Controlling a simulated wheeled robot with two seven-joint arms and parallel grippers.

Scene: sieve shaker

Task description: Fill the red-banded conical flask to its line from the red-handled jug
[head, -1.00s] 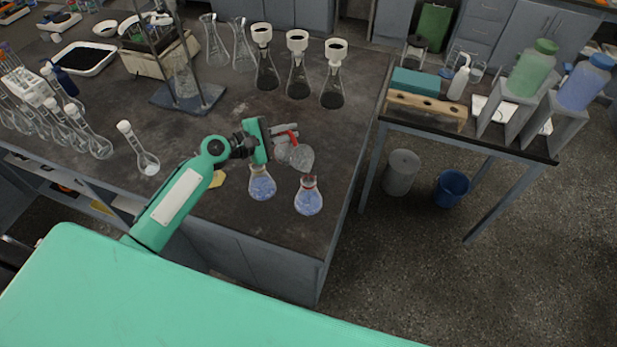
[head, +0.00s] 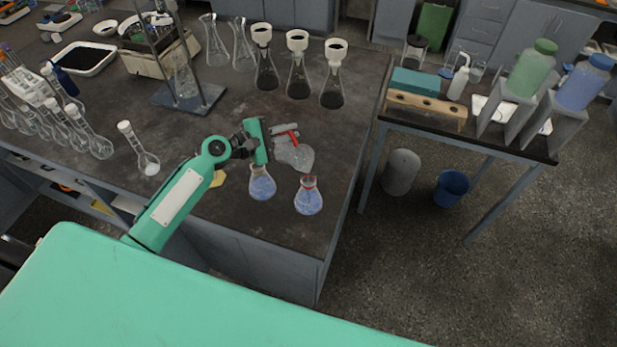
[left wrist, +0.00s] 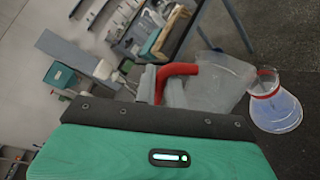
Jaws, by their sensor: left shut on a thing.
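My left gripper (head: 272,140) is shut on the red handle of a clear jug (head: 296,156), just above the bench. The jug is tipped, its mouth towards the lower right, near the red-banded conical flask (head: 309,198). That flask stands upright with blue liquid in its body. In the left wrist view the tilted jug (left wrist: 222,82) and the red-banded flask (left wrist: 276,108) show side by side, the jug's mouth side close to the flask's neck. I cannot make out a stream, the jug's contents or the fill line. My right gripper is out of view.
Another conical flask (head: 262,184) with blue liquid stands just left of the red-banded one. Several flasks with white-topped funnels (head: 298,75) stand at the back. The bench's right edge is close to the flasks.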

